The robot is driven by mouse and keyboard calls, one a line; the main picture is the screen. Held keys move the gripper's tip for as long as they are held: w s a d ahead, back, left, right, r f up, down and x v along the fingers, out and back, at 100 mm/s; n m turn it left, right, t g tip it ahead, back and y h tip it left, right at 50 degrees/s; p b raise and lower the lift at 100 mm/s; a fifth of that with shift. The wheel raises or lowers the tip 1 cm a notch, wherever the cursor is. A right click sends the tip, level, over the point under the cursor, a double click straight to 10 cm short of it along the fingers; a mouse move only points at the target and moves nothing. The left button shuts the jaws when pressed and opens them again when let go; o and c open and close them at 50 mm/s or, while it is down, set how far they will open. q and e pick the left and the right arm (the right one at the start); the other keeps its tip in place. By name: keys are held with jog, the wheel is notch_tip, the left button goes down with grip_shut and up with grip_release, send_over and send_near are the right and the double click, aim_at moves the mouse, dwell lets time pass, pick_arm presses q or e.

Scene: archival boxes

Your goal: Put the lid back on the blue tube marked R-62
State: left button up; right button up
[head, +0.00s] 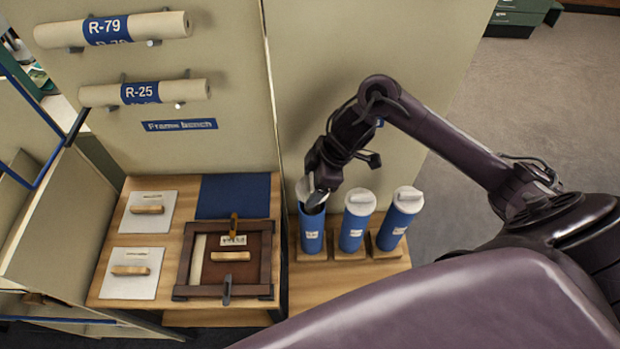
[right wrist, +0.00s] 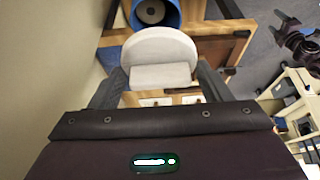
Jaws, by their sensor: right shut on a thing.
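My right gripper (head: 316,196) is shut on the white round lid, holding it by its raised tab. The lid (right wrist: 160,46) shows between the two fingers in the right wrist view. In the head view the lid's pale edge (head: 302,187) shows behind the gripper, at the mouth of the leftmost blue tube (head: 311,232). This tube stands upright and its dark opening shows. In the right wrist view an open blue tube (right wrist: 172,14) appears beyond the lid, offset from it. The tube labels are too small to read, so I cannot tell which is R-62.
Two blue tubes with white lids, the middle one (head: 352,230) and the right one (head: 394,230), stand close by on the wooden bench (head: 340,285). A tall beige panel (head: 340,90) rises behind. A dark frame (head: 186,270) lies on the bench at left.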

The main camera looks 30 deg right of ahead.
notch_tip(320, 180, down, 3)
jog(key=shift+w+r+b, duration=0.1)
jog(key=shift+r+b, duration=0.1)
jog(key=shift+b, duration=0.95)
notch_tip(320, 180, down, 2)
jog(key=shift+b, duration=0.95)
jog(key=shift+f, duration=0.3)
jog(key=shift+f+b, duration=0.2)
jog(key=shift+b, duration=0.1)
jog(key=shift+f, duration=0.15)
pick_arm(q)
jog(key=f, duration=0.2)
jog(key=s+f, duration=0.1)
jog(key=f, duration=0.2)
jog(key=shift+f, duration=0.25)
jog(key=shift+w+r+p, duration=0.2)
jog(key=shift+r+p, duration=0.35)
jog(key=shift+r, duration=0.05)
jog(key=shift+r+p, duration=0.55)
pick_arm(e)
jog(key=shift+f, duration=0.15)
